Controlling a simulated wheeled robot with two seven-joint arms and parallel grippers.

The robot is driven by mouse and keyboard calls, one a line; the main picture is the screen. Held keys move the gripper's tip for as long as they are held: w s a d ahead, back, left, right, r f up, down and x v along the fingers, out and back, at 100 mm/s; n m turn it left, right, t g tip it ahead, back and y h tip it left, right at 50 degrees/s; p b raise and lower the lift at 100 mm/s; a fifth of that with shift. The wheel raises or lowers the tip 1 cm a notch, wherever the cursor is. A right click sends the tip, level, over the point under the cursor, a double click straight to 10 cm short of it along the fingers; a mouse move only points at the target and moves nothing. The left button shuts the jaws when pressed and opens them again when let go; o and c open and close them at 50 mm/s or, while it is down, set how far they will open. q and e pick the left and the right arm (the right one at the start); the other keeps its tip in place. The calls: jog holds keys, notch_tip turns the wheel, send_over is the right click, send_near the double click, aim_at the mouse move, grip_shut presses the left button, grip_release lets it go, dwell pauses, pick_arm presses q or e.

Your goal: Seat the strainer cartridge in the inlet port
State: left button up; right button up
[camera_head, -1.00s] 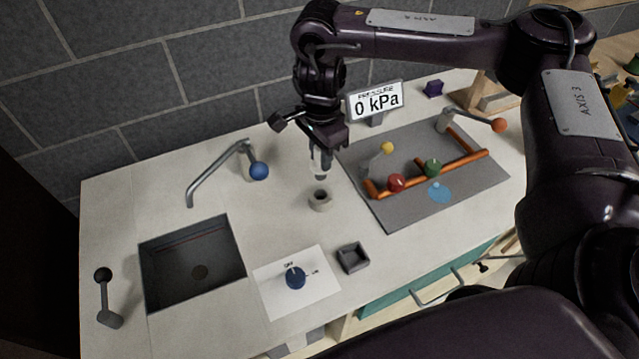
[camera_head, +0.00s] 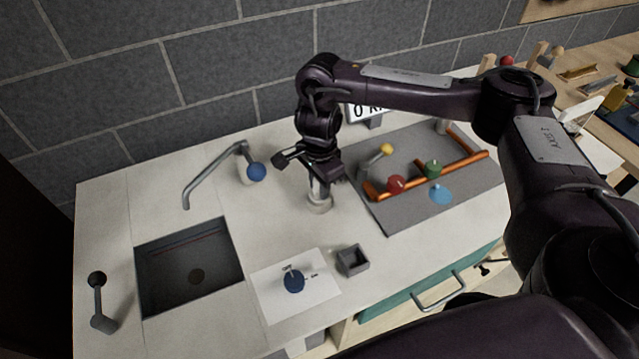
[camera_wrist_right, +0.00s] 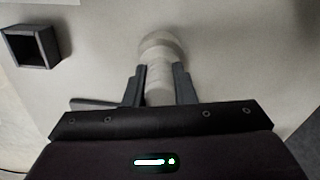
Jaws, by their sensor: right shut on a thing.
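The inlet port (camera_head: 320,205) is a pale round collar standing on the counter, left of the grey pipe board. My right gripper (camera_head: 319,188) is directly over it, pointing down, with its fingertips close to the collar. In the right wrist view, the two dark fingers are shut on the strainer cartridge (camera_wrist_right: 158,84), a pale ribbed cylinder. The cartridge's far end meets the port (camera_wrist_right: 160,44) and looks in line with it. How deep it sits inside cannot be told. My left gripper is not in view.
A small dark open box (camera_head: 353,260) stands in front of the port; it also shows in the wrist view (camera_wrist_right: 31,46). A tap with a blue knob (camera_head: 256,172) and a sink are to the left. The pipe board (camera_head: 400,218) is close on the right.

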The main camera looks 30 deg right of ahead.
jog(key=shift+f, duration=0.2)
jog(key=o, duration=1)
jog(key=shift+r, duration=0.1)
jog(key=shift+r, duration=0.25)
notch_tip(320, 180, up, 12)
jog(key=shift+f+p, duration=0.1)
jog(key=shift+p, duration=0.65)
